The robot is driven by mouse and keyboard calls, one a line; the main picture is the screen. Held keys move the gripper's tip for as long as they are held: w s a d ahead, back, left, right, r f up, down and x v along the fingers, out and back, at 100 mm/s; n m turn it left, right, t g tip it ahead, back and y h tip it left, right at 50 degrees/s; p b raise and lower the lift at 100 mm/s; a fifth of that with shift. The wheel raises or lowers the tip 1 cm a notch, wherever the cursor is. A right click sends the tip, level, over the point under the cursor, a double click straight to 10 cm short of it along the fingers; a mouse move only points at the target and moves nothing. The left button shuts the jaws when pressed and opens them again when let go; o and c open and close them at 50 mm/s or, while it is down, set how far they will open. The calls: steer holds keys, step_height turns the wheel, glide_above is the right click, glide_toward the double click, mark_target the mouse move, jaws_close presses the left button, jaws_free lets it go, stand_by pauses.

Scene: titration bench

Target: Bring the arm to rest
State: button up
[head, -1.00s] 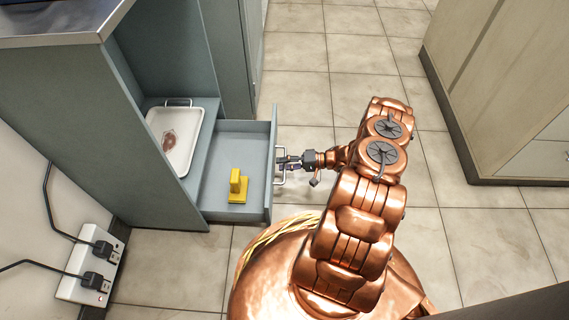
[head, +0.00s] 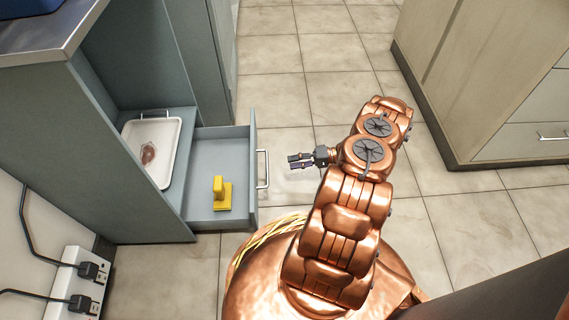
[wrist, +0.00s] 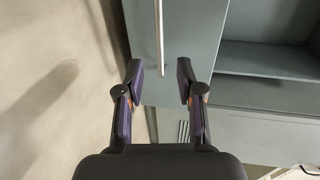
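My gripper (head: 293,161) is to the right of the open drawer's handle (head: 262,169) in the head view, clear of it. In the wrist view my gripper (wrist: 159,80) has its two fingers spread apart with nothing between them. The handle (wrist: 159,38) shows as a vertical bar ahead of the fingertips. My copper arm reaches up from the base and bends toward the drawer.
The drawer (head: 207,143) stands pulled out and holds a yellow object (head: 221,194). A white tray (head: 165,172) with a small brownish item lies in the cabinet's open compartment. A beige cabinet (head: 480,70) stands at the right. Open tiled floor lies between.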

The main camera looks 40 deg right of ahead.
steer(key=shift+s+d+r, duration=0.1)
steer(key=shift+s+d, duration=0.2)
steer(key=shift+d, duration=0.1)
stand_by(0.3)
